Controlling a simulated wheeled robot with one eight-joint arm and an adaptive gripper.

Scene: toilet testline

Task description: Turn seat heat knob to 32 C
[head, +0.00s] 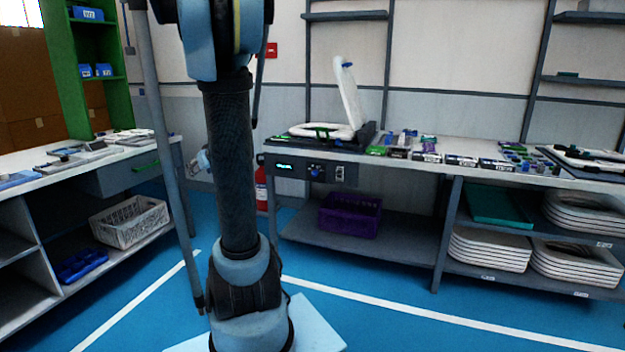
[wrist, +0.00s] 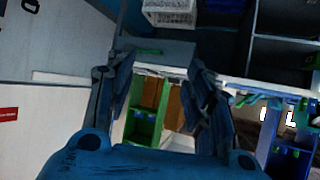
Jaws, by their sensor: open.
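The seat heat knob appears to be the small blue knob (head: 315,171) on the dark control panel (head: 300,180) under the bench top in the head view. Its pointer and scale are too small to read. A lit display (head: 284,166) is left of it and a switch (head: 340,174) right of it. A toilet seat with its lid (head: 348,95) raised stands on the bench above. In the wrist view my gripper (wrist: 150,72) is open and empty, its fingers wide apart. The knob does not show there, and my gripper is apart from it.
My arm stands in front, left of the panel. The bench (head: 480,155) carries several small parts and boxes. A purple crate (head: 350,215) sits on its lower shelf. A red extinguisher (head: 261,188) stands by its left end. A left workbench (head: 60,175) holds parts. Blue floor before the panel is clear.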

